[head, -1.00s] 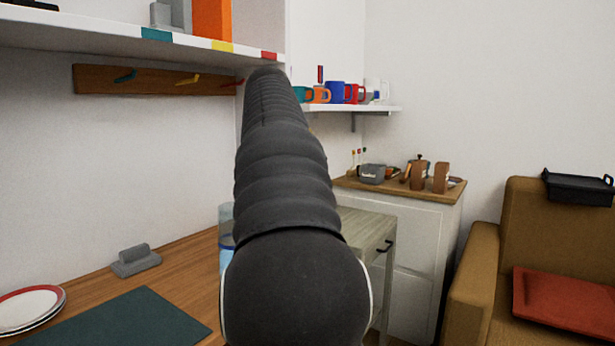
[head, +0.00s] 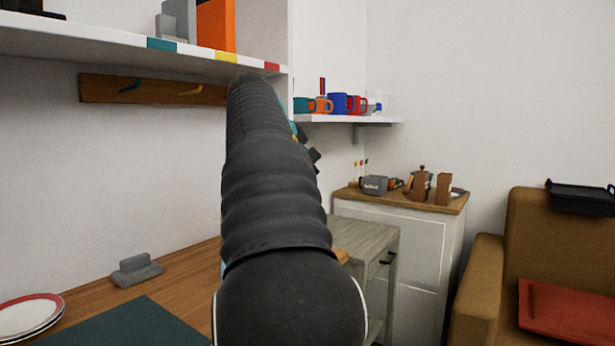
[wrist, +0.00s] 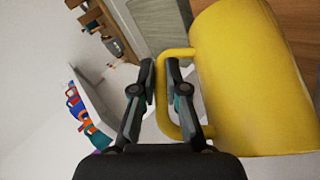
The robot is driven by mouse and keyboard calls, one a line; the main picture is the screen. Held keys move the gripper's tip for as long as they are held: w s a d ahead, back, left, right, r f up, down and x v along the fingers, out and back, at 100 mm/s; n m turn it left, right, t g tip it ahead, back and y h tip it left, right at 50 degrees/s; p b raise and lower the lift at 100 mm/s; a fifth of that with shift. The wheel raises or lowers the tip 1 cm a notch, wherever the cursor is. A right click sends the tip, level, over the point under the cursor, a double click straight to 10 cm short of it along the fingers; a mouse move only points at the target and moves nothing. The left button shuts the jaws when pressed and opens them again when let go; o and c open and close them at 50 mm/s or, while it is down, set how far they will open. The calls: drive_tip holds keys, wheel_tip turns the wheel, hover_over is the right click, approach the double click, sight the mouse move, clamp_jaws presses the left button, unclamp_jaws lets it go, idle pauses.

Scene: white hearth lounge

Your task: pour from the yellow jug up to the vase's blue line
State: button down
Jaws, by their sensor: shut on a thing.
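The yellow jug (wrist: 255,80) fills the right side of the wrist view and appears tipped over in that turned picture. My gripper (wrist: 161,78) is shut on its handle (wrist: 163,110), which passes between the two fingers. In the head view, only a small dark part of the gripper (head: 314,158) shows beyond the right edge of my arm, and the jug is hidden there. The vase and its blue line are hidden behind my arm in the head view. The jug's mouth and any liquid cannot be seen.
The wooden counter (head: 190,262) bears a grey block-like object (head: 137,268), a dark green mat (head: 125,325) and stacked plates (head: 28,315). A shelf (head: 120,42) overhangs it. A grey-wood cabinet (head: 362,245), a white cabinet (head: 410,245) and a brown armchair (head: 530,240) stand right.

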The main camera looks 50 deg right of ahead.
drive_tip(key=shift+w+a+r+h+b, duration=0.1)
drive_tip(key=shift+a+r+h+b, duration=0.15)
drive_tip(key=shift+r+h+b, duration=0.25)
drive_tip(key=shift+a+r, duration=0.1)
drive_tip(key=shift+r, duration=0.15)
drive_tip(key=shift+w+a+r+g+h+b, duration=0.1)
drive_tip(key=shift+a+r+g+h+b, duration=0.2)
drive_tip(key=shift+r+h+b, duration=0.25)
drive_tip(key=shift+d+y, duration=0.1)
drive_tip(key=shift+y, duration=0.15)
drive_tip(key=shift+s+d+f+y+p, duration=0.25)
drive_tip(key=shift+f+y+p, duration=0.15)
drive_tip(key=shift+f+p, duration=0.15)
drive_tip(key=shift+s+d+f+y+p, duration=0.2)
drive_tip(key=shift+f+y+p, duration=0.2)
drive_tip(key=shift+p, duration=0.2)
drive_tip(key=shift+d+f+t+y+p, duration=0.2)
drive_tip(key=shift+f+t+y+p, duration=0.25)
drive_tip(key=shift+f+y, duration=0.2)
drive_tip(key=y, duration=0.1)
drive_tip(key=m+t+y, duration=0.1)
drive_tip(key=shift+r+y, duration=0.35)
drive_tip(key=shift+r, duration=0.05)
drive_tip(key=y, duration=0.1)
drive_tip(key=r+t+y, duration=0.1)
drive_tip(key=shift+t+y, duration=0.25)
drive_tip(key=shift+y, duration=0.15)
drive_tip(key=shift+w+a+f+m+t+y, duration=0.15)
drive_tip(key=shift+a+f+m+t+y, duration=0.2)
drive_tip(key=shift+y, duration=0.25)
